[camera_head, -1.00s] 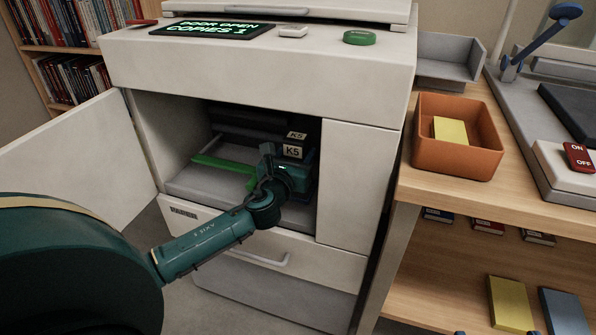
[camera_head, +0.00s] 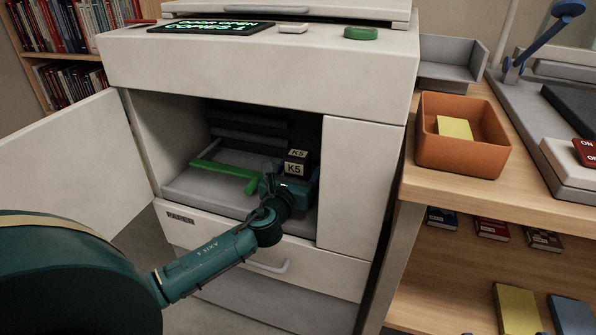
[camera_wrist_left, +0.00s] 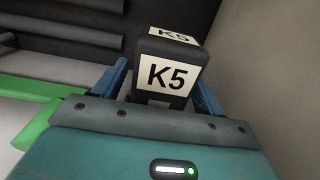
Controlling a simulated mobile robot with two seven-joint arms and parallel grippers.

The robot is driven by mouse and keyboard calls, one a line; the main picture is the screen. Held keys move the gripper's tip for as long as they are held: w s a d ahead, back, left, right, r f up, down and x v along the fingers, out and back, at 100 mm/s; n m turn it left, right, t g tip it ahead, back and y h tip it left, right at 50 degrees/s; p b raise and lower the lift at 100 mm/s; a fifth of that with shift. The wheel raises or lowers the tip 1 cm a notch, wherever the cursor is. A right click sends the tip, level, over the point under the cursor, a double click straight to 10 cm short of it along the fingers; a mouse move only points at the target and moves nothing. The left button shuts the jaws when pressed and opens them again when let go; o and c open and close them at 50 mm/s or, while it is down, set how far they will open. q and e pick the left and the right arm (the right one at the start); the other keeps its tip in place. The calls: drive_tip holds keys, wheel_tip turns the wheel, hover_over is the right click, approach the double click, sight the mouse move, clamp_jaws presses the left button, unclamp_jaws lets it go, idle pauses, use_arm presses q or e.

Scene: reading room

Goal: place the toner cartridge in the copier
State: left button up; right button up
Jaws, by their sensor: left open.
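The toner cartridge (camera_head: 296,168) is a black block with white K5 labels, inside the right part of the open copier bay. In the left wrist view the cartridge (camera_wrist_left: 170,75) stands between my blue fingers. My left gripper (camera_head: 287,180) is in the bay, its fingers open on either side of the cartridge. In the wrist view a gap shows between my left gripper (camera_wrist_left: 163,88) and the cartridge on each side. The cartridge's lower part is hidden by the gripper. The copier (camera_head: 260,65) has its white door (camera_head: 75,155) swung open to the left. My right gripper is out of view.
A green bar (camera_head: 225,174) lies across the bay's grey tray (camera_head: 205,194), left of the gripper. The copier's right front panel (camera_head: 358,185) stands close to the gripper. An orange bin (camera_head: 463,160) with a yellow block (camera_head: 454,128) is on the wooden table (camera_head: 430,190).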

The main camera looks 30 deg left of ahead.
use_arm(q)
drive_tip(key=shift+r, duration=0.3)
drive_tip(key=p+v, duration=0.3)
drive_tip(key=v, duration=0.9)
drive_tip(key=shift+f, duration=0.15)
